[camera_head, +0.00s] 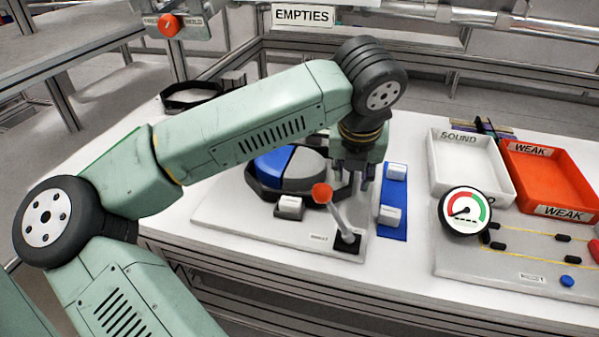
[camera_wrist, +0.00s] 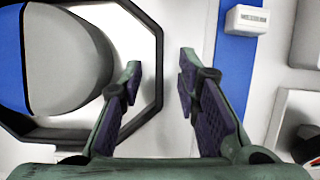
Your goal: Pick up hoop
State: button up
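A black eight-sided hoop (camera_wrist: 158,60) lies around a blue and grey helmet shell (camera_wrist: 65,60) in the wrist view. In the head view the shell (camera_head: 305,168) and the hoop (camera_head: 262,188) sit on a pale board, partly hidden by my arm. My gripper (camera_wrist: 158,78) is open and empty, pointing down. In the wrist view the hoop's right side shows between its two fingers, with the left finger over the hoop's inside. I cannot tell how far the fingertips are above the board. A second black hoop-like ring (camera_head: 168,108) lies at the back left of the table, partly behind my arm.
A lever with a red knob (camera_head: 322,193) stands close in front of my gripper. White blocks (camera_head: 290,207) and a blue strip (camera_head: 392,222) are near it. A white tray (camera_head: 467,197), an orange tray (camera_head: 575,170) and a dial gauge (camera_head: 465,211) are at the right.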

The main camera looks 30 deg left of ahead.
jog(key=shift+c, duration=0.2)
grip_shut()
jog(key=shift+r, duration=0.1)
dwell(0.4)
